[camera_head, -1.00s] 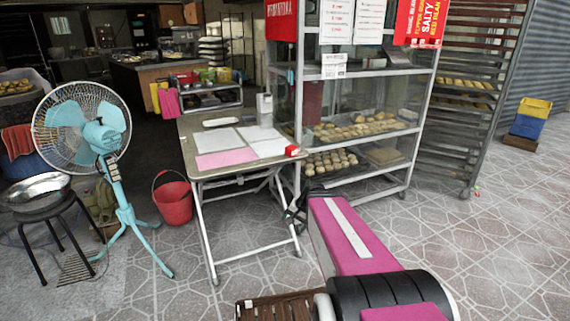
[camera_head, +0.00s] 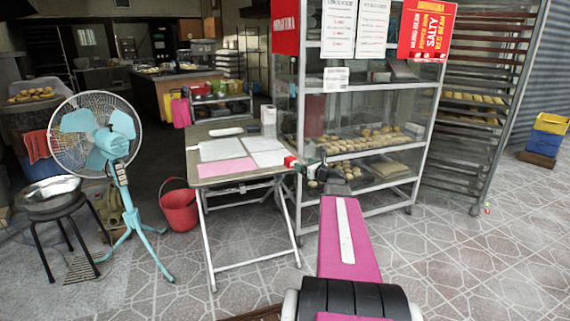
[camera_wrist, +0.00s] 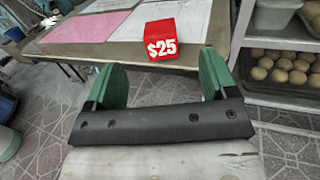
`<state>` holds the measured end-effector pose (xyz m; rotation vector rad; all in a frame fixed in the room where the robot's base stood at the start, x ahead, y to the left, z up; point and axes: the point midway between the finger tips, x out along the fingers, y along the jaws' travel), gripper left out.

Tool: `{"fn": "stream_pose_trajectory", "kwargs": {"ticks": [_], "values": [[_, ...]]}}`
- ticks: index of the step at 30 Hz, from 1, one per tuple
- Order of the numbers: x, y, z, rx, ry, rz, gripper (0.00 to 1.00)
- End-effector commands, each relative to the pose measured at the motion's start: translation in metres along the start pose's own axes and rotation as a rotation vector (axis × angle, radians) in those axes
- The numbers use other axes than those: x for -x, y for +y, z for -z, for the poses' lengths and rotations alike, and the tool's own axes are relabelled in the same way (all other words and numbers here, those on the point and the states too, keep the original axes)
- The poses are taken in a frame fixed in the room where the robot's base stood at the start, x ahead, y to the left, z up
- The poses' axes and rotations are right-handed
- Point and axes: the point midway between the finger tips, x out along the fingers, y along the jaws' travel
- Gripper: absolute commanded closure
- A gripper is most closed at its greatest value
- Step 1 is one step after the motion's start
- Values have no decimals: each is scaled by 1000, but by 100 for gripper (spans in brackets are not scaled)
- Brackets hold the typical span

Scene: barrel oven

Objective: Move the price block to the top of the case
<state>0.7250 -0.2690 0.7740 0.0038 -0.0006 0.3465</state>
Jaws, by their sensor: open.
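The price block is a red cube marked "$25" in white. It sits at the near right corner of the folding table (camera_head: 215,182). In the wrist view the price block (camera_wrist: 161,40) lies ahead of my gripper (camera_wrist: 158,80), between the lines of its two green fingers. The fingers are spread apart and nothing is between them. In the head view my gripper (camera_head: 307,167) is close to the table's right corner, by the block (camera_head: 290,161). The glass-sided case (camera_head: 350,88) with buns on its shelves stands right behind the table; its top is out of view.
A white container (camera_head: 268,121), papers and a pink sheet (camera_head: 228,168) lie on the table. A tall tray rack (camera_head: 480,100) stands right of the case. A fan (camera_head: 100,140), a stool (camera_head: 55,205) and a red bucket (camera_head: 179,205) stand left.

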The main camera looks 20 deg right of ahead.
Motion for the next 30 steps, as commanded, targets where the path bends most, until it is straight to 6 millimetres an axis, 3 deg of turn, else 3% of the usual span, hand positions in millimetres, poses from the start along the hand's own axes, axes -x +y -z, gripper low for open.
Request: {"fn": "stream_pose_trajectory", "kwargs": {"ticks": [10,17,25,30], "values": [[-47,-1,0,2,0,-2,21],[-61,1,1,3,0,-2,21],[-97,1,3,3,0,-3,21],[-106,1,3,3,1,-1,21]]}}
